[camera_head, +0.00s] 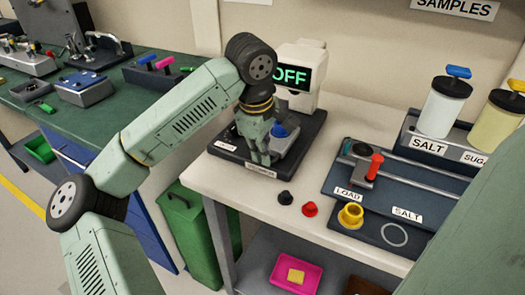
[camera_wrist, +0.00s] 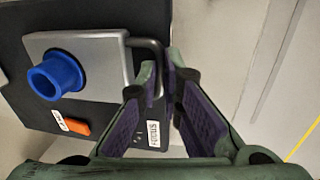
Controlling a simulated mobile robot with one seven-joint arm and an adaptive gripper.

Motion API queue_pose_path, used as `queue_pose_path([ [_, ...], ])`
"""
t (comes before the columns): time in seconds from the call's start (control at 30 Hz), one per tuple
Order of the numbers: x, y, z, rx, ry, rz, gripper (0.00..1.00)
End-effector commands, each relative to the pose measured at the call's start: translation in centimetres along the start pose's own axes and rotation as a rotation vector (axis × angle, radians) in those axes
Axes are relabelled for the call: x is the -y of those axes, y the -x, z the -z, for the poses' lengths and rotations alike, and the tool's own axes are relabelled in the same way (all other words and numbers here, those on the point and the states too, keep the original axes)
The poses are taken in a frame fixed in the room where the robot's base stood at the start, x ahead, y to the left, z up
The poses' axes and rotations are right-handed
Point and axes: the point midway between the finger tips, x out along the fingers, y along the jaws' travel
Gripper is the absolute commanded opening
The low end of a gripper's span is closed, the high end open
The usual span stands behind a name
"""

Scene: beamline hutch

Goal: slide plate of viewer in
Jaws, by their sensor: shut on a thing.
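The viewer (camera_head: 299,52) is a white device with a green "OFF" display on a dark base (camera_head: 223,152). Its silver-grey plate (camera_wrist: 98,52) carries a blue ring-shaped holder (camera_wrist: 56,76); part of the plate (camera_head: 290,142) and the blue piece (camera_head: 279,131) also show in the head view. A dark bar handle (camera_wrist: 146,42) stands out from the plate's edge. My gripper (camera_wrist: 162,70) is shut on this handle, with its fingertips around the bar. In the head view my gripper (camera_head: 262,160) points down at the base's front and hides part of the plate.
An orange switch (camera_wrist: 75,127) and a "FOCUS" label (camera_wrist: 153,134) are on the base. Black (camera_head: 285,198) and red (camera_head: 310,209) small pieces lie in front. A loading board (camera_head: 420,179) with a yellow cup (camera_head: 350,216) is at right, with salt (camera_head: 440,108) and sugar jars behind.

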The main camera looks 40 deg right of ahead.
Motion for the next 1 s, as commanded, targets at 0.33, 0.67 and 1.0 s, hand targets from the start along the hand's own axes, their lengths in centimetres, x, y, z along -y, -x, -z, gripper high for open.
queue_pose_path([
  [0.33,0.00,-0.02,0.00,0.000,-0.001,0.000,0.00],
  [0.67,0.06,-0.18,-0.03,0.001,-0.001,0.004,0.06],
  [1.0,0.10,-0.30,-0.07,0.002,-0.001,0.006,0.28],
])
